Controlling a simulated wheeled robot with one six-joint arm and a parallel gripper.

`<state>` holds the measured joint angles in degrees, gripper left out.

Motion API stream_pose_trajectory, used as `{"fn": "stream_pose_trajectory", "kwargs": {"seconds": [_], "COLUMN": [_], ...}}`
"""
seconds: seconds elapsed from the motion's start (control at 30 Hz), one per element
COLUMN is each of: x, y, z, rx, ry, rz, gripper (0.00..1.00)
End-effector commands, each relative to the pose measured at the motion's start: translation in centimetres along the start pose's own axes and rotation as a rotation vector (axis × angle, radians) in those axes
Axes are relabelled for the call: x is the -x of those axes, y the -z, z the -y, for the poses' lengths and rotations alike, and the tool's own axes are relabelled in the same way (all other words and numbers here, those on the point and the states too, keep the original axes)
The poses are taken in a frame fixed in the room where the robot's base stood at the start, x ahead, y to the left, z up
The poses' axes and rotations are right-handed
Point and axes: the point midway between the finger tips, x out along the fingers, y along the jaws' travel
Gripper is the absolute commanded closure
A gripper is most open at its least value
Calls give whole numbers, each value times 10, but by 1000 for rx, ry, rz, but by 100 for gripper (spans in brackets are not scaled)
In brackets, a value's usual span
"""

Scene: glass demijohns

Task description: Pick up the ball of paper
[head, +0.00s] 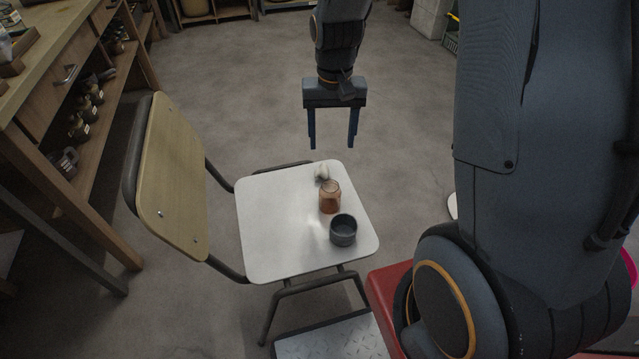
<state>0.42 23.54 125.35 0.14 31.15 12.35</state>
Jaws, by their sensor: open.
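A small whitish crumpled lump that looks like the ball of paper (321,172) lies near the far edge of the white chair seat (270,230). An orange-brown glass jar (329,198) stands just in front of it and hides part of its lower side. My gripper (331,143) points down with two dark blue fingers apart and nothing between them. In the picture it is just above the ball, and how far it is from the ball in height and depth is hard to tell.
A dark grey cup (343,231) stands on the seat in front of the jar. The chair's wooden backrest (172,180) rises at the left. A wooden workbench with shelves (75,75) is further left. The left part of the seat is bare.

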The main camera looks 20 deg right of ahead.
Motion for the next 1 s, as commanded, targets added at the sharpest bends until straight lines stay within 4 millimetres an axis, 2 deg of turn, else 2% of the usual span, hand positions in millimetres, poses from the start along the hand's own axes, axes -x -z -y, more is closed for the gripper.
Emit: {"fn": "stream_pose_trajectory", "kwargs": {"seconds": [0.03, 0.1, 0.2, 0.3, 0.43, 0.83, 1.0], "x": [-33, -60, -90, -111, -124, -158, -182], "y": [18, 38, 59, 73, 81, 82, 84], "z": [4, 9, 14, 18, 20, 20, 19], "rx": [-18, -43, -72, -90, -104, -105, -105], "ry": [-1, -1, -1, -1, -1, -1, -2], "rz": [3, 2, 1, 0, 0, 0, 2], "gripper": [39, 39, 39, 39, 39, 39, 39]}}
